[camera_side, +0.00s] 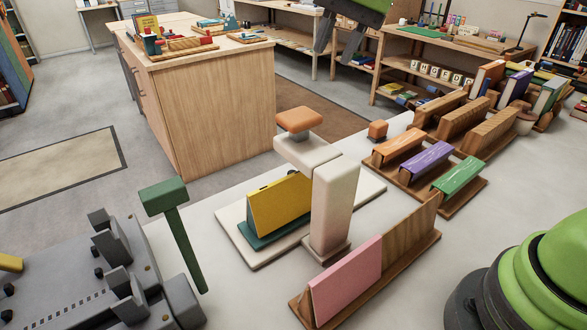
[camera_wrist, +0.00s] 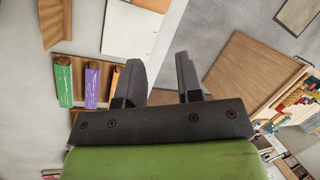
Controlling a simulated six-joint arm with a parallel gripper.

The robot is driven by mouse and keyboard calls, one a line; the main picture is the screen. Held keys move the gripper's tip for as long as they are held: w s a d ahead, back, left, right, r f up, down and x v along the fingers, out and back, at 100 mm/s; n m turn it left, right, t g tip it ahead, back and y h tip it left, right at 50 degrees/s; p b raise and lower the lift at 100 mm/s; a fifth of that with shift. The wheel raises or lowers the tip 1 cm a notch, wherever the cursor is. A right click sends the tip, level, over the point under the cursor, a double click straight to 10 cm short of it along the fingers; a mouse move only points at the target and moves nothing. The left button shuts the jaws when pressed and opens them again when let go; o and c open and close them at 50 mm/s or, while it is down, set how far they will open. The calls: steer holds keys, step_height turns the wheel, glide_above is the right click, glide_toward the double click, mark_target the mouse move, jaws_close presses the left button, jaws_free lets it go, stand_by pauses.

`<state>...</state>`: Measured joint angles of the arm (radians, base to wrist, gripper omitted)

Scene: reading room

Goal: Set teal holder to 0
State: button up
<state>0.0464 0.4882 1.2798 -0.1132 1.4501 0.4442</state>
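The teal holder (camera_side: 262,239) sits on a pale base board (camera_side: 237,247) in the middle of the side view. One yellow book (camera_side: 281,204) stands in it, leaning slightly. A cream post-like press (camera_side: 331,205) with an orange knob (camera_side: 299,120) stands in front and hides the right part of the book and holder. My gripper (camera_side: 337,40) is at the top of the side view, high above and away from the holder. Its fingers are apart and empty, as the wrist view (camera_wrist: 162,82) also shows. I cannot make out the teal holder in the wrist view.
A wooden rack (camera_side: 463,206) holds orange, purple and green pieces at right; it also shows in the wrist view (camera_wrist: 77,62). A pink book (camera_side: 345,281) stands in a front wooden stand (camera_side: 405,247). A green lever (camera_side: 178,225) rises at left. Pale tabletop is bare between them.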

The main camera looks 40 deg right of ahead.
steer(key=w+a+f+m+g, duration=0.1)
steer(key=w+f, duration=0.1)
steer(key=f, duration=0.6)
steer(key=w+a+f+m+g, duration=0.1)
steer(key=w+f+m, duration=0.1)
steer(key=f, duration=0.7)
steer(key=w+a+f+m+g+y, duration=0.1)
steer(key=f, duration=0.7)
steer(key=shift+w+a+f+m, duration=0.25)
steer(key=shift+w+f+m, duration=0.05)
steer(key=shift+w+m, duration=0.1)
